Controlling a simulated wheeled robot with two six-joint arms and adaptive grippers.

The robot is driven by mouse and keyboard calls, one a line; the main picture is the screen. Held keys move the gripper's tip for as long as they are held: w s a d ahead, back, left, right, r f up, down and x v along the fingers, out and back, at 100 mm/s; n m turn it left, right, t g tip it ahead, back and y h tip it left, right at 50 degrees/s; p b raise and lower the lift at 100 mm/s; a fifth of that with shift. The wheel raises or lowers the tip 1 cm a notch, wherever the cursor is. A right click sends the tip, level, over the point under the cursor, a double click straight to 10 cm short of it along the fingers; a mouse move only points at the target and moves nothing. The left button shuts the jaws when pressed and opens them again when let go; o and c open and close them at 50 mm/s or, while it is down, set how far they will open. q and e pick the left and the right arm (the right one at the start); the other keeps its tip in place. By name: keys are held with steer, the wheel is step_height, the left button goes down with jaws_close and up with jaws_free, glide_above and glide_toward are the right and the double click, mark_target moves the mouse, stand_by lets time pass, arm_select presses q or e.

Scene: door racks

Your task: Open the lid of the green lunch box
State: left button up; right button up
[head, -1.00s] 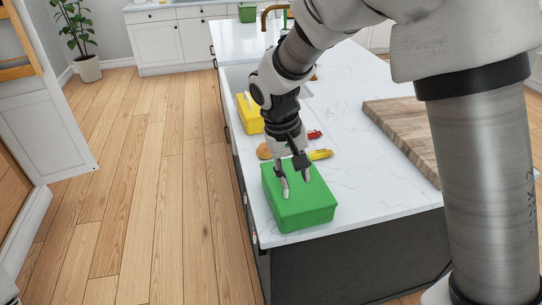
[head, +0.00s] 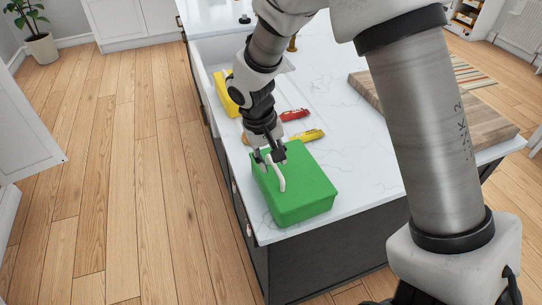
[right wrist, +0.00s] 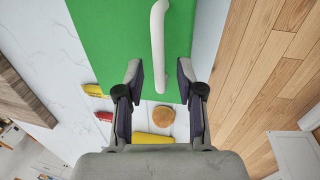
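The green lunch box (head: 305,196) stands at the near end of the white counter, its lid shut. A white bar handle (head: 278,176) runs along its top; it also shows in the right wrist view (right wrist: 158,40). My right gripper (head: 269,158) is over the box at the handle's far end. In the right wrist view my right gripper (right wrist: 160,72) is open, its fingers apart on either side of the handle's end, not closed on it. Part of the box's top is hidden by the gripper in the head view. My left gripper is not in view.
A red item (head: 294,114) and a yellow item (head: 306,136) lie beyond the box, with a round tan item (right wrist: 160,122) near them. A yellow object (head: 232,96) is at the sink. A wooden board (head: 475,124) lies on the right. Floor is clear at left.

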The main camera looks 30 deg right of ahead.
steer(key=shift+s+r, duration=0.15)
steer(key=shift+s, duration=0.1)
steer(key=shift+c, duration=0.7)
steer(key=shift+s, duration=0.1)
jaws_close()
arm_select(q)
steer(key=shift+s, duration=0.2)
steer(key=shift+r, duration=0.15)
